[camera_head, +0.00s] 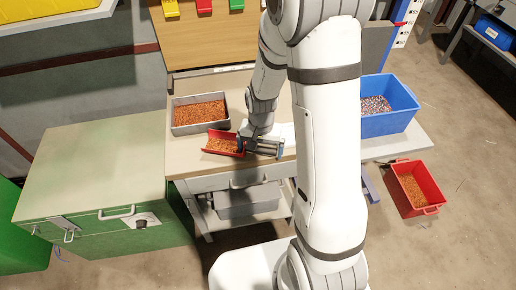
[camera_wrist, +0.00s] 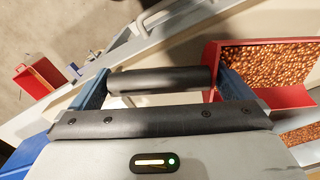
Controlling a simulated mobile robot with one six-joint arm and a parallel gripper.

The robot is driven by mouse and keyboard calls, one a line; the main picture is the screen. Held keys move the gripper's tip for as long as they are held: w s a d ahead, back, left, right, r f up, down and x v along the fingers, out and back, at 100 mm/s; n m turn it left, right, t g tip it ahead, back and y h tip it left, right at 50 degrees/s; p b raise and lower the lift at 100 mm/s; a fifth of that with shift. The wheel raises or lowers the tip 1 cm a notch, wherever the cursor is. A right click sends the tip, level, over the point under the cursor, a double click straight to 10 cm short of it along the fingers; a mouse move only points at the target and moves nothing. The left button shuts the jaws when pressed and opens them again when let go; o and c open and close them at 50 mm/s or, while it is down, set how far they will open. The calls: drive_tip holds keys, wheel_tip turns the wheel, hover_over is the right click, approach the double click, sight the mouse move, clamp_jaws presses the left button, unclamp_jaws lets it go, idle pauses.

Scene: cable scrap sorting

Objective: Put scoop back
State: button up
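The red scoop (camera_head: 224,143), filled with copper-coloured granules, is on the workbench in front of the grey tray. In the wrist view the scoop (camera_wrist: 285,97) is at the right, partly cut off by the frame. A dark cylindrical bar (camera_wrist: 160,80), apparently its handle, lies lengthwise between my fingertips. My gripper (camera_head: 263,147) is low over the bench, just right of the scoop. In the wrist view its blue fingers (camera_wrist: 163,78) are wide apart, one near each end of the bar. Whether they press on it is unclear.
A grey tray (camera_head: 174,115) of copper granules stands behind the scoop. A blue bin (camera_head: 385,124) with grey granules stands on the right, and a red bin (camera_head: 399,192) on the floor. A green cabinet (camera_head: 90,165) adjoins the workbench (camera_head: 185,160) on the left.

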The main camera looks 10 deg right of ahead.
wheel_tip(320, 180, up, 12)
drive_tip(key=r+p, duration=0.1)
drive_tip(key=s+r+n+t, duration=0.1)
drive_tip(key=s+r+n, duration=0.1)
drive_tip(key=s+r, duration=0.2)
drive_tip(key=s+d+r+n+t, duration=0.1)
drive_tip(key=s+r, duration=0.4)
drive_tip(key=s, duration=0.5)
drive_tip(key=shift+s+d+r+n, duration=0.15)
drive_tip(key=shift+s+d+n, duration=0.1)
drive_tip(key=shift+n, duration=0.65)
drive_tip(key=shift+r, duration=0.1)
